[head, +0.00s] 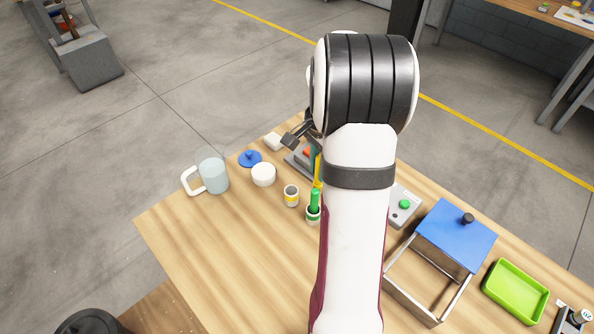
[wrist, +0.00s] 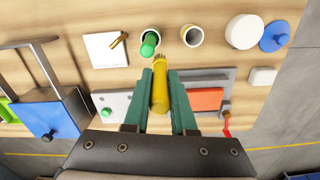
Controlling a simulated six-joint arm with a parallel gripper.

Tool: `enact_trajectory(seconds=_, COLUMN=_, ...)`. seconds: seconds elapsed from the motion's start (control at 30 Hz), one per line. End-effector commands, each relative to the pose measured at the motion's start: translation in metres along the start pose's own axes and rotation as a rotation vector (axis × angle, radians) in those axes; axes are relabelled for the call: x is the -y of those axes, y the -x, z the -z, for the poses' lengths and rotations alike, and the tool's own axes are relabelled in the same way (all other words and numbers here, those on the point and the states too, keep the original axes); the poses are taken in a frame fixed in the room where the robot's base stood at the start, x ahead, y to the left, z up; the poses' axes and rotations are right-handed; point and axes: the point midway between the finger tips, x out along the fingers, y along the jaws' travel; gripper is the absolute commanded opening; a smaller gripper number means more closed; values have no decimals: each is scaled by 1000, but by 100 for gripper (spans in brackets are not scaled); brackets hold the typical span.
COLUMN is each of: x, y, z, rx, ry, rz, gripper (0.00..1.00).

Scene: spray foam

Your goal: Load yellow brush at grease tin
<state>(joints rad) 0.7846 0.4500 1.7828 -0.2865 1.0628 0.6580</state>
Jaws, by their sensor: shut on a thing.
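The yellow brush (wrist: 160,95) is held upright-looking between the teal fingers of my gripper (wrist: 160,76), bristles pointing away from the wrist. In the head view, a strip of the brush (head: 318,170) shows beside my arm, which hides most of my gripper. A white round tub (head: 263,175), possibly the grease tin, stands beyond the cups; it also shows in the wrist view (wrist: 242,31). A blue knobbed lid (head: 250,158) lies beside it. A yellow-banded cup (head: 291,195) looks empty. A green brush (head: 314,200) stands in a green-banded cup (head: 313,215).
A glass mug (head: 212,175) stands near the table's left edge. A blue-topped frame (head: 455,235), a green tray (head: 516,291) and a grey box with a green button (head: 404,205) are on the right. A grey tray with an orange block (wrist: 205,99) lies under my gripper. The front-left table is clear.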

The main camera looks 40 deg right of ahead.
Motion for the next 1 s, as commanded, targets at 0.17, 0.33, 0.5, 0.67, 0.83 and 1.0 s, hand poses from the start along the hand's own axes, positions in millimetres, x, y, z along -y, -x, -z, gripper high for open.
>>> enact_trajectory(seconds=0.17, x=-26, y=19, z=17, rx=0, ry=-4, rz=2, gripper=0)
enact_trajectory(seconds=0.33, x=-32, y=26, z=22, rx=1, ry=1, rz=11, gripper=0)
enact_trajectory(seconds=0.5, x=17, y=21, z=9, rx=7, ry=14, rz=100, gripper=0)
enact_trajectory(seconds=0.67, x=84, y=16, z=-18, rx=26, ry=16, rz=225, gripper=0)
enact_trajectory(seconds=0.83, x=136, y=13, z=-44, rx=49, ry=6, rz=323, gripper=0)
enact_trajectory(seconds=1.0, x=148, y=4, z=-52, rx=57, ry=1, rz=346, gripper=0)
